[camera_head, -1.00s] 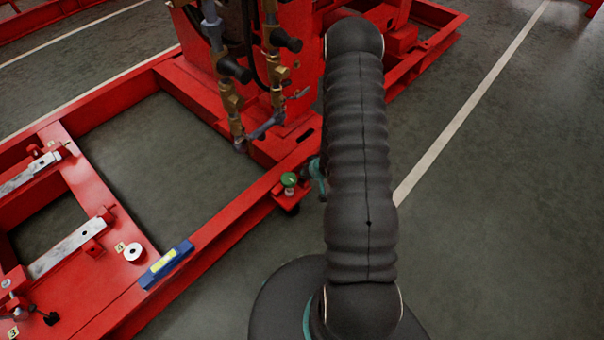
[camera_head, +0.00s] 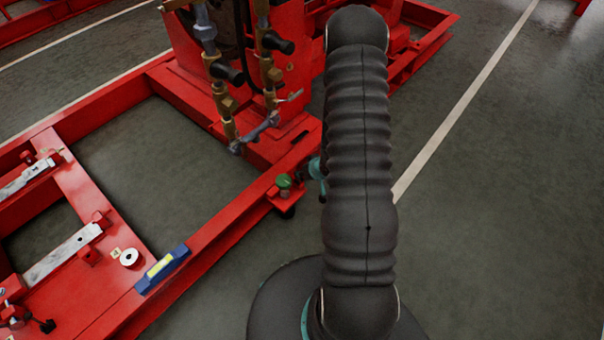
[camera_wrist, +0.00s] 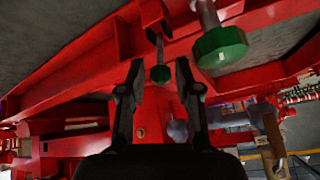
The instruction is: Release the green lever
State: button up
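A green knob (camera_head: 284,181) sits on a small red bracket on the outer side of the red frame in the head view. In the wrist view a large green knob (camera_wrist: 220,48) on a silver rod is close, at upper right, outside my right finger. I cannot tell which of the two is the knob in the head view. My gripper (camera_wrist: 158,78) is open, its fingers apart with no visible contact. In the head view my arm hides most of it.
The red base frame (camera_head: 205,240) runs diagonally, with piping and valves (camera_head: 240,95) standing beyond it. A blue level (camera_head: 163,268) and a white round piece (camera_head: 129,257) lie on the frame. Grey floor to the right of my arm is clear.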

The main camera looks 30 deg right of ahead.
jog(key=v, duration=0.8)
jog(key=shift+s+r, duration=0.15)
jog(key=shift+r, duration=0.2)
jog(key=s+d+f+g+h, duration=0.25)
jog(key=s+g, duration=0.25)
jog(key=s, duration=0.3)
jog(key=s+r+m+g, duration=0.1)
jog(key=s+r+g, duration=0.15)
jog(key=r, duration=0.35)
jog(key=s+a+r+t, duration=0.2)
jog(key=a+r, duration=0.4)
jog(key=r, duration=0.5)
jog(key=s+a+r+n+t+y, duration=0.1)
jog(key=s+a+r+t, duration=0.1)
jog(key=a+r, duration=0.4)
jog(key=s+a+r+n+t, duration=0.1)
jog(key=s+a+r, duration=0.3)
jog(key=r, duration=1.2)
jog(key=a+t, duration=0.1)
jog(key=a, duration=0.2)
jog(key=shift+s+r, duration=0.25)
jog(key=shift+s, duration=0.05)
